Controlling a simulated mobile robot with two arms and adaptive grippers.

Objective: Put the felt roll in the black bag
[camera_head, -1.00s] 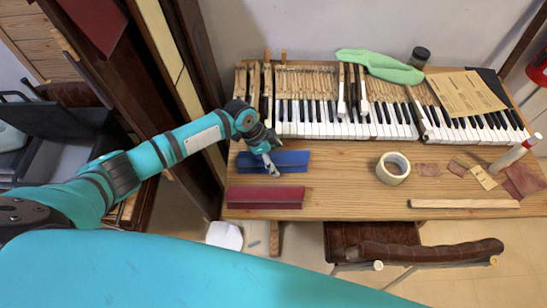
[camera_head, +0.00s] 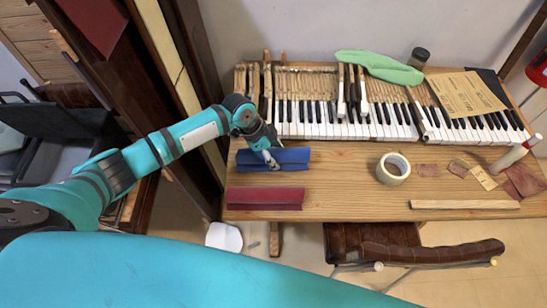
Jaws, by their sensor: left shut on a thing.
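A blue felt roll (camera_head: 290,160) lies at the left end of the wooden table, in front of the piano keys. My left gripper (camera_head: 271,159) comes down on it from above and is shut on it near its middle. Whether the roll is lifted off the table cannot be told. A dark red felt roll (camera_head: 265,199) lies apart from it, nearer the table's front edge. A black bag (camera_head: 55,125), seen open at its top, stands at the far left, beyond my left arm. My right gripper is not in view.
The table (camera_head: 345,185) also holds a tape roll (camera_head: 393,168), a wooden strip (camera_head: 464,204) and sandpaper pieces at the right. The piano keyboard (camera_head: 340,122) runs behind. A tall brown wooden panel (camera_head: 130,95) stands between table and bag. A chair (camera_head: 400,250) stands in front.

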